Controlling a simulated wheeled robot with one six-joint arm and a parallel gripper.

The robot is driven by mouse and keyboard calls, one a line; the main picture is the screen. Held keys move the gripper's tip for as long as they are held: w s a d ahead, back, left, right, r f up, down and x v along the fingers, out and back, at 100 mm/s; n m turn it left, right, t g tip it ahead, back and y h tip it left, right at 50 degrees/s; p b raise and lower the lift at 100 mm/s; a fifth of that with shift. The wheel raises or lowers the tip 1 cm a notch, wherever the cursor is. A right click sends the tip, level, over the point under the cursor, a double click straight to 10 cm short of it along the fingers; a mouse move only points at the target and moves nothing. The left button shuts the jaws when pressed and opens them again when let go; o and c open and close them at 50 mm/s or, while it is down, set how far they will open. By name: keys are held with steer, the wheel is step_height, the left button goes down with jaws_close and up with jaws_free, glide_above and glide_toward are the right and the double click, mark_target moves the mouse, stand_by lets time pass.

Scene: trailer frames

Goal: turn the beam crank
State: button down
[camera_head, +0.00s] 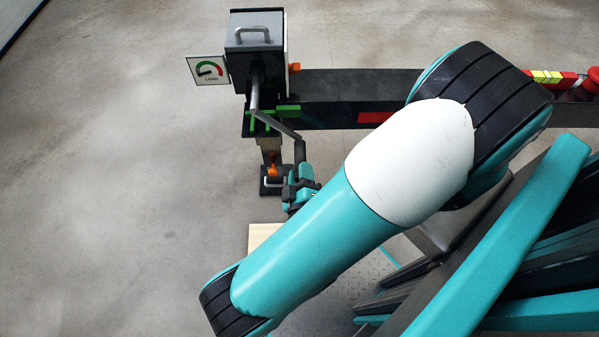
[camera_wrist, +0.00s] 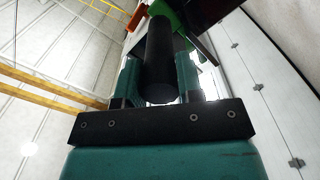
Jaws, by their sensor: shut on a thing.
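The beam crank (camera_head: 277,124) is a bent grey rod coming out of a dark box (camera_head: 257,55) at the end of the dark trailer beam (camera_head: 335,115). Its dark handle (camera_head: 299,152) hangs at the lower right end of the rod. My gripper (camera_head: 299,178) is at the lower part of this handle and shut on it. In the wrist view the dark cylindrical handle (camera_wrist: 160,62) stands between the two teal fingers of my gripper (camera_wrist: 159,80). My arm covers part of the beam in the head view.
A gauge sign (camera_head: 209,70) with a green and red arc is left of the box. A support leg with an orange part (camera_head: 273,170) stands below it. A pale wooden block (camera_head: 262,234) lies on the floor. The grey floor at left is clear.

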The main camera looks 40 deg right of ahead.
steer(key=shift+a+f, duration=0.15)
steer(key=shift+a, duration=0.05)
steer(key=c, duration=0.8)
jaws_free()
steer(key=shift+d, duration=0.1)
